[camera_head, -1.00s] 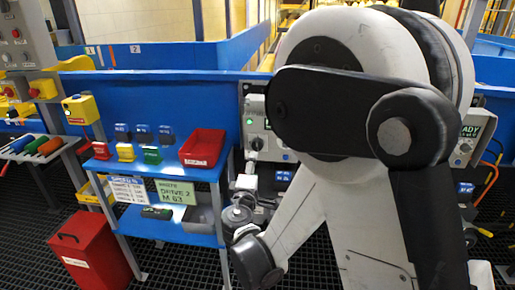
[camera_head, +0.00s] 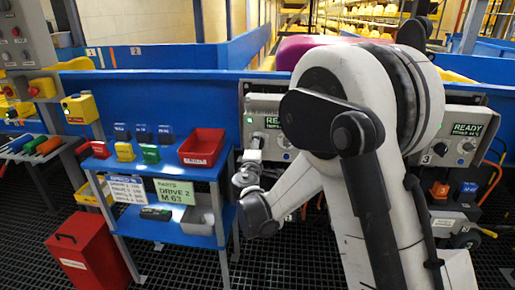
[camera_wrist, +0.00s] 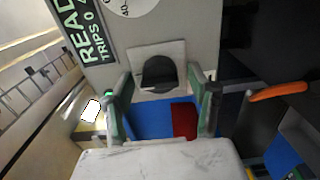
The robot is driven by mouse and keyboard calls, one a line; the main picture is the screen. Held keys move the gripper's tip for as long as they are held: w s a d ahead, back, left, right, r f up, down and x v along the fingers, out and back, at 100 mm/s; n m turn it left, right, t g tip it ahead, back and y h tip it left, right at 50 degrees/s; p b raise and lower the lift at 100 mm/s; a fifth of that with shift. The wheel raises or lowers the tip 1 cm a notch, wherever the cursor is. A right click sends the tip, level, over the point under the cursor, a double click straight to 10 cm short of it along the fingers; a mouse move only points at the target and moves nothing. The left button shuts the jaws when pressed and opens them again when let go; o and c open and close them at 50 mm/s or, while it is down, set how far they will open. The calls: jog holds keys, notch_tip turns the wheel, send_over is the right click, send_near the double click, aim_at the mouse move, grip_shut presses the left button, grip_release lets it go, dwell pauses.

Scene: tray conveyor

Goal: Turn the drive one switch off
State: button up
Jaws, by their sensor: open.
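A grey drive panel with a lit READY display (camera_head: 266,122) is behind my arm in the head view. Below the display a black rotary switch knob (camera_wrist: 158,73) sits on a pale square plate (camera_wrist: 146,52). The panel's drive number is not readable. My gripper (camera_wrist: 161,84) is open, its two fingers on either side of the knob in the picture; I cannot tell whether they touch it. In the head view my gripper (camera_head: 249,166) is small at the panel's lower left.
A blue shelf (camera_head: 160,168) with a red bin (camera_head: 202,147) and small coloured blocks stands left of the panel. A second READY panel (camera_head: 467,130), marked 3, is on the right. A red toolbox (camera_head: 90,252) stands on the dark grating floor.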

jog(key=shift+w, duration=0.4)
jog(key=shift+c, duration=0.2)
jog(key=c, duration=1.1)
